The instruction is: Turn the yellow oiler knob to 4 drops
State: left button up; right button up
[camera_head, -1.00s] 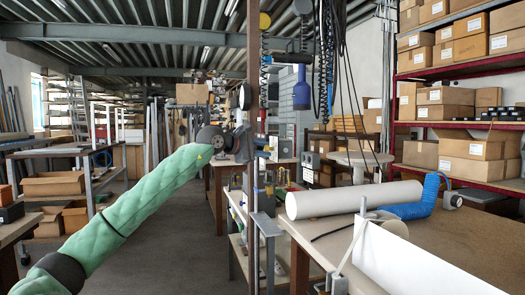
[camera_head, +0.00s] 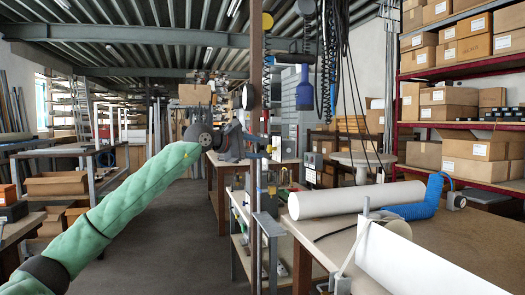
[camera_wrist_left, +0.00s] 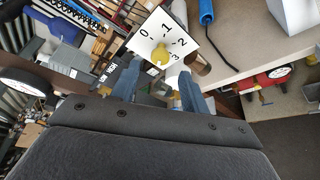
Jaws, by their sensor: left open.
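The yellow oiler knob (camera_wrist_left: 160,54) shows in the left wrist view, in front of a tilted white scale plate (camera_wrist_left: 152,20) marked 0, 1, 2 and 3. No 4 is visible, and I cannot read the knob's setting. My left gripper (camera_wrist_left: 160,72) is open, its two blue-grey fingers left and right of the knob's lower side. I cannot tell whether they touch it. In the head view the left gripper (camera_head: 268,149) is at the brown post, small and partly hidden; I cannot make out the knob there. My right gripper is not in view.
The brown upright post (camera_head: 255,80) stands close to the gripper. A round gauge (camera_wrist_left: 22,86) is at the left of the wrist view. The aisle floor (camera_head: 190,225) is clear.

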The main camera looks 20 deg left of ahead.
pick_arm(q)
jog(key=shift+v, duration=1.55)
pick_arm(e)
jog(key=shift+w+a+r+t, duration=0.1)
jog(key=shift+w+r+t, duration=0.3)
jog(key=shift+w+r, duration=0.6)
